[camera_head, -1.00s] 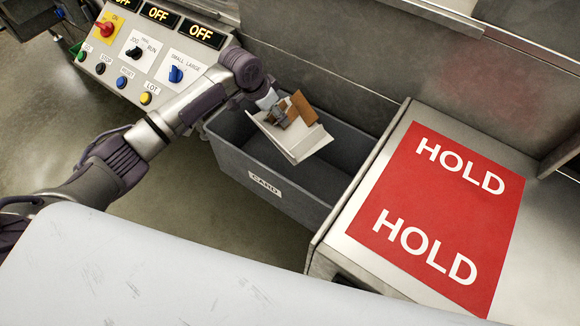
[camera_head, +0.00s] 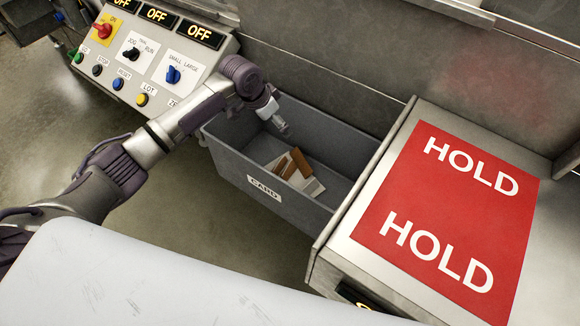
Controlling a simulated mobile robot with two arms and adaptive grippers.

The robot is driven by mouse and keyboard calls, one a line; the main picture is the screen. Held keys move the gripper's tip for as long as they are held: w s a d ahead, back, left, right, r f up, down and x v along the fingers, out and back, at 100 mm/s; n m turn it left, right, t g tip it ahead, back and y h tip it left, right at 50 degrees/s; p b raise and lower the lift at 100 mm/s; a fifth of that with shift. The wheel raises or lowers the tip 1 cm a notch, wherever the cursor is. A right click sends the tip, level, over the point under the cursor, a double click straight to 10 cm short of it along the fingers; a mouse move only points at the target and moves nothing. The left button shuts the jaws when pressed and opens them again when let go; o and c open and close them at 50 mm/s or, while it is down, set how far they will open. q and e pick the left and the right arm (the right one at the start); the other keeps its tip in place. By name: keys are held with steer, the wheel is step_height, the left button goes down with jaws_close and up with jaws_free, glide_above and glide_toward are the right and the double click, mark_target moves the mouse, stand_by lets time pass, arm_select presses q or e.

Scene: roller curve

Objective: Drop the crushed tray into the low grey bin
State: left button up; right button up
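The low grey bin (camera_head: 225,158) stands on the floor between the control panel and the red-topped table, with a "CARD" label on its front wall. The crushed tray (camera_head: 312,186), white and brown card, lies in the bottom of the bin, toward its right half. My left gripper (camera_head: 284,129) is over the bin's left half, above and apart from the tray. It holds nothing; its fingers are small in view but appear open, the tray having left them. My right gripper is not in view.
A control panel (camera_head: 150,60) with buttons and "OFF" displays is at the upper left. A metal table with a red "HOLD" sheet (camera_head: 450,200) stands right of the bin. A pale surface (camera_head: 180,275) fills the lower front. A metal wall is behind the bin.

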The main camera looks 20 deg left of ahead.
arm_select(q)
steer(key=shift+r, duration=0.1)
steer(key=v, duration=1.1)
steer(key=shift+s+a+r, duration=0.15)
steer(key=shift+a+r, duration=0.05)
steer(key=shift+r, duration=0.15)
steer(key=shift+f, duration=0.1)
